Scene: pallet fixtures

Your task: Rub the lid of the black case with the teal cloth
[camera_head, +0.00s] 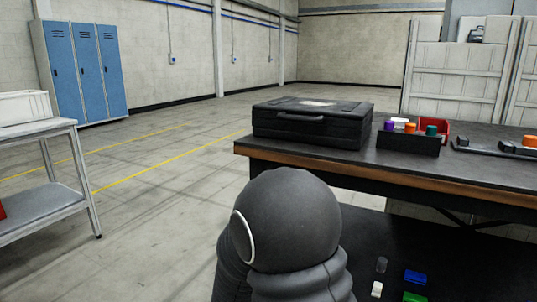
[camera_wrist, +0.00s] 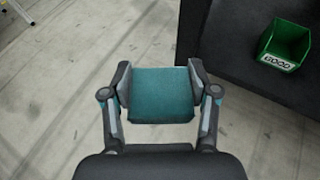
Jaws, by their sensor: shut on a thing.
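The black case (camera_head: 312,124) is closed and lies on the dark bench top, near its left corner. A pale patch (camera_head: 318,103) shows on its lid, and a handle is on its front side. In the wrist view my gripper (camera_wrist: 160,88) is shut on the teal cloth (camera_wrist: 160,95), which sits between the two fingers. The cloth is held over the bare floor, apart from the case. The case is not in the wrist view. My gripper and the cloth are not visible in the head view, where my dark arm covers the lower middle.
A black tray (camera_head: 408,144) with coloured pieces and a red bin (camera_head: 441,131) stand right of the case. A green bin (camera_wrist: 287,43) marked GOOD sits on a dark surface at the wrist view's right. A grey shelf table (camera_head: 45,206) stands left. Floor between is clear.

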